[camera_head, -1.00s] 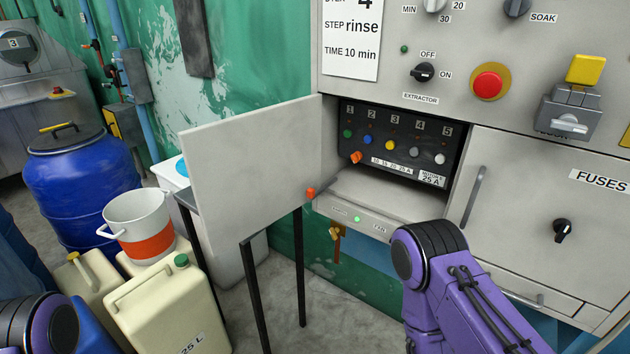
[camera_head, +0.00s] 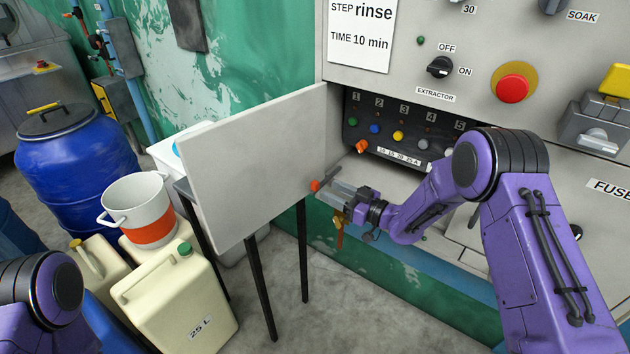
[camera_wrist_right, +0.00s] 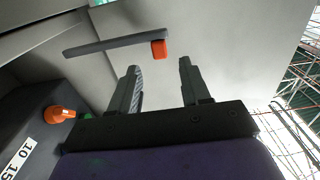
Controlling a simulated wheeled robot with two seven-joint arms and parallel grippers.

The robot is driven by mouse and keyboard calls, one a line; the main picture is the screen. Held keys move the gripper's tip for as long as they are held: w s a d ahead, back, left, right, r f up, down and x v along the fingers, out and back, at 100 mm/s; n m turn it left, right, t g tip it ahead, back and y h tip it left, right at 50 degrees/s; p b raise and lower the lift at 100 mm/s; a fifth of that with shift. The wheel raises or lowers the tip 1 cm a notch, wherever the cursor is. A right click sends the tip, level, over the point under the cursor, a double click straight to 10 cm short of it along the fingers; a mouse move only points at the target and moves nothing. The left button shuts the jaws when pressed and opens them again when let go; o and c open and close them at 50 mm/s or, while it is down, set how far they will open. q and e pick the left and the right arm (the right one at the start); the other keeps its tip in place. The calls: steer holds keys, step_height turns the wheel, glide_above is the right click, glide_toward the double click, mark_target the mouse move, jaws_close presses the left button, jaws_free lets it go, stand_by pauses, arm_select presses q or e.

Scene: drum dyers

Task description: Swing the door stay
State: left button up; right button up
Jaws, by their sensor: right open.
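The door stay (camera_wrist_right: 112,42) is a thin dark bar with an orange tip (camera_wrist_right: 158,48) in the right wrist view. In the head view its orange tip (camera_head: 315,185) shows near the lower right part of the open grey door (camera_head: 255,165). My right gripper (camera_head: 338,192) is just right of that tip. In the wrist view its two fingers (camera_wrist_right: 160,68) are apart and empty, and the tip appears beyond the gap between them. No contact with the stay shows. My left gripper is out of view.
Inside the open compartment are a row of coloured buttons and an orange knob (camera_head: 362,146). Red stop button (camera_head: 512,88) and extractor switch (camera_head: 440,67) sit on the panel above. A dark-legged stand, jerrycans (camera_head: 180,300), bucket (camera_head: 145,208) and blue drum (camera_head: 75,160) are left.

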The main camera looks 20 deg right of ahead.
mark_target(318, 186)
steer(key=p+x, duration=0.1)
steer(key=x, duration=0.6)
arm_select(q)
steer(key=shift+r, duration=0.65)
arm_select(e)
steer(key=shift+c, duration=0.3)
steer(key=shift+f, duration=0.1)
jaws_close()
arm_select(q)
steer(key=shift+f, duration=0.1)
